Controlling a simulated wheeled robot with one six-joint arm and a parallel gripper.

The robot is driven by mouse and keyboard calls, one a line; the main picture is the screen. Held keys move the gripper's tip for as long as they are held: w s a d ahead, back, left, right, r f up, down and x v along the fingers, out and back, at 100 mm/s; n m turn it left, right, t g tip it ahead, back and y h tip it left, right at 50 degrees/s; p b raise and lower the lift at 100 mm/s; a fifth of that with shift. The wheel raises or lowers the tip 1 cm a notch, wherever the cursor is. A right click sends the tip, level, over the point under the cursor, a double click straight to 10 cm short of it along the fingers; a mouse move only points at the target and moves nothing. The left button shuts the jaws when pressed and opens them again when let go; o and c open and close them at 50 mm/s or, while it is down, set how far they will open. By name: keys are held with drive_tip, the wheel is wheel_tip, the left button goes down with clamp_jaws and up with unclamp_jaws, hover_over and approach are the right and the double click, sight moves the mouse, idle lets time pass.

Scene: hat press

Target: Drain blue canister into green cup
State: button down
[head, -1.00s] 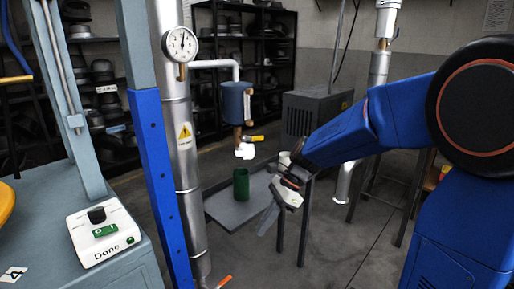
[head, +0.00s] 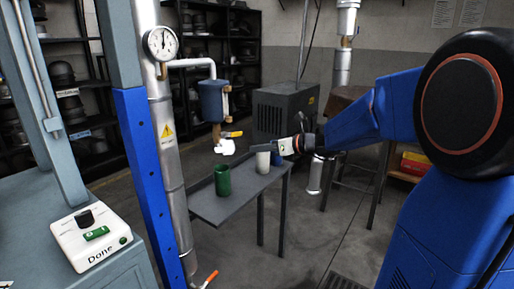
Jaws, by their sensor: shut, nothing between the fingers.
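The blue canister (head: 213,100) hangs from a pipe left of centre. A valve with a yellow handle (head: 232,134) is below it, and the handle sticks out to the right. A white outlet (head: 225,147) hangs under the valve. The green cup (head: 222,180) stands upright on a grey table, below the outlet in the picture; I cannot tell if it is exactly under it. No liquid stream shows. My gripper (head: 256,148) is shut and empty. It points left, to the right of the outlet and lower than the handle, apart from both.
A white cup (head: 263,163) stands on the grey table (head: 204,207), below my fingers, with something blue beside it. A pressure gauge (head: 161,44) and thick vertical pipe stand left. A blue post (head: 147,170) and a control box (head: 91,236) reading "Done" are nearer.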

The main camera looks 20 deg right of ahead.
sight(234, 134)
drive_tip(key=w+a+r, duration=0.1)
drive_tip(key=w+a, duration=0.3)
drive_tip(key=w, duration=0.2)
drive_tip(key=shift+r, duration=0.2)
drive_tip(key=shift+a, duration=0.1)
idle(0.3)
drive_tip(key=shift+w+d+r+n, duration=0.1)
drive_tip(key=shift+d+r+n, duration=0.05)
drive_tip(key=shift+r+n, duration=0.15)
drive_tip(key=shift+w+d+r+n, duration=0.1)
drive_tip(key=shift+r+n, duration=0.1)
drive_tip(key=shift+r, duration=0.2)
drive_tip(key=shift+f, duration=0.1)
